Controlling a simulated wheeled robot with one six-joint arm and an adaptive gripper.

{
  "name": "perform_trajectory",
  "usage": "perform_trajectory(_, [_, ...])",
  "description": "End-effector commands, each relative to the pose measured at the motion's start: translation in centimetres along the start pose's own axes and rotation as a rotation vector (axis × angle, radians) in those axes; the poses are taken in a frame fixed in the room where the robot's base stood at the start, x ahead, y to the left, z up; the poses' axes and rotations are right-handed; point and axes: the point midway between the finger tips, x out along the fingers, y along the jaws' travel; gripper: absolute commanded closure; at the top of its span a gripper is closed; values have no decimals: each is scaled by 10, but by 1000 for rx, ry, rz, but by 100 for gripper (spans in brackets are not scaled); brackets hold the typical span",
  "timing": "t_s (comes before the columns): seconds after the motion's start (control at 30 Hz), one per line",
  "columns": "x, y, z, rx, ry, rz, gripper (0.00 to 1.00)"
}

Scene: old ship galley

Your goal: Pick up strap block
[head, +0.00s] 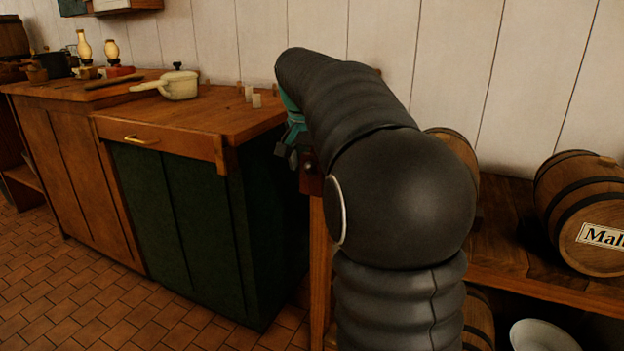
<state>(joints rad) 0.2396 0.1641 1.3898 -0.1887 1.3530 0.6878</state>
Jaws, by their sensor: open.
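My gripper (287,152) shows beyond the left side of my dark arm, with a teal part above it. It points down beside the right end of the wooden counter, and its fingers are small and partly hidden. It is open. A small dark reddish-brown piece (311,182) is just right of and below the fingers, at the top of a wooden post. My arm covers part of it. It may be the strap block, but I cannot tell, nor whether the fingers touch it. No other strap block can be made out.
The counter (190,122) holds a cream saucepan (179,86), small pale cups (256,101) and oil lamps (84,47). A wooden shelf (520,275) at right bears barrels (590,210). A white bowl (543,335) is below. The tiled floor (90,310) at left is clear.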

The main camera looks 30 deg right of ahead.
Motion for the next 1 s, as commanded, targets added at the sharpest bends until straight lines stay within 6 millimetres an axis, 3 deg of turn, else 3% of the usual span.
perform_trajectory(0.07, [0, 0, 0, 0, 0, 0, 18])
perform_trajectory(0.3, [0, 0, 0, 0, 0, 0, 77])
perform_trajectory(0.67, [-3, 0, -1, 0, 0, 0, 77])
perform_trajectory(0.87, [-18, 0, -6, 0, 1, -1, 77])
perform_trajectory(1.0, [-22, 0, 16, -3, 1, -1, 77])
